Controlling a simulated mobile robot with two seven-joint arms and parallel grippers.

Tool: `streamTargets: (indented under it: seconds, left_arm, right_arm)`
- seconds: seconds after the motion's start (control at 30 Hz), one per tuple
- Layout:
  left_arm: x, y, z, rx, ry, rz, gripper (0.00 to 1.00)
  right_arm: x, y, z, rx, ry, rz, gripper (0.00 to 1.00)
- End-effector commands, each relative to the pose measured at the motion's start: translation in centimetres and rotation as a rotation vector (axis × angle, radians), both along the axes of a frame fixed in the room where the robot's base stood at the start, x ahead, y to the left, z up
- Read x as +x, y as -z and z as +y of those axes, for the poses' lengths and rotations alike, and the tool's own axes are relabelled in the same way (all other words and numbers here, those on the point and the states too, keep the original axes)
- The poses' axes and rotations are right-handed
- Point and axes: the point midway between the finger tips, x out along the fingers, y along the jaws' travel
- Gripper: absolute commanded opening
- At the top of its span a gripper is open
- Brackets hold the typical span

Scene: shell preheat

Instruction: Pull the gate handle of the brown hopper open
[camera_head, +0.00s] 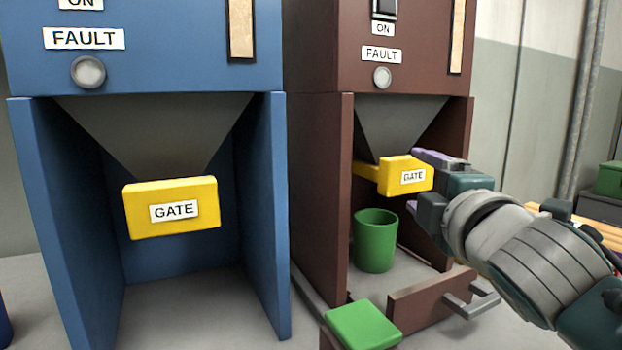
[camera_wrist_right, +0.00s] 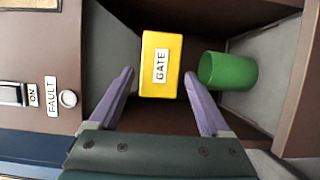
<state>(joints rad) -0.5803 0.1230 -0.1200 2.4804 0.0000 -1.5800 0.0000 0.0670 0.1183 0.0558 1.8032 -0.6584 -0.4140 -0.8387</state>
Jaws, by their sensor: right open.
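The brown hopper (camera_head: 318,150) stands right of the blue one. Its gate handle (camera_head: 396,174) is a yellow block labelled GATE under the grey funnel. In the right wrist view the yellow handle (camera_wrist_right: 161,85) shows between the two purple fingers, with a gap on each side. My right gripper (camera_head: 423,182) is open and empty, at the right side of the handle in the head view, facing it. I cannot tell whether the fingertips reach past the handle's front face. My left gripper is not in view.
A green cup (camera_head: 375,242) stands under the brown hopper's funnel, close to the handle. A low brown panel with a grey handle (camera_head: 472,302) and a green block (camera_head: 363,325) lie in front. The blue hopper (camera_head: 60,200) has its own yellow gate handle (camera_head: 170,190).

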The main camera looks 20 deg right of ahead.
Motion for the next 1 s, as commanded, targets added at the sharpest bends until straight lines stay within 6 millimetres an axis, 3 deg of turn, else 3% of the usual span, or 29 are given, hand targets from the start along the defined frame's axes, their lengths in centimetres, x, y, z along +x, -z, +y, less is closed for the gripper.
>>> streamTargets:
  seconds: [0.1,0.3,0.7,1.0]
  left_arm:
    - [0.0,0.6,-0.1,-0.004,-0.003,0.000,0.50]
    - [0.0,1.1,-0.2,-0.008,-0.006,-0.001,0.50]
    - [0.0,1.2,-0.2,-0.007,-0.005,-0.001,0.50]
    - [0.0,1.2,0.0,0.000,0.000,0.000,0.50]
  right_arm:
    - [2.2,0.1,-0.7,0.000,0.000,-0.002,0.81]
    - [4.6,0.1,-1.5,0.001,0.000,-0.001,0.81]
    - [5.3,0.0,-1.7,0.001,0.000,0.001,0.81]
    - [5.3,0.0,-1.7,0.001,0.000,0.001,0.49]
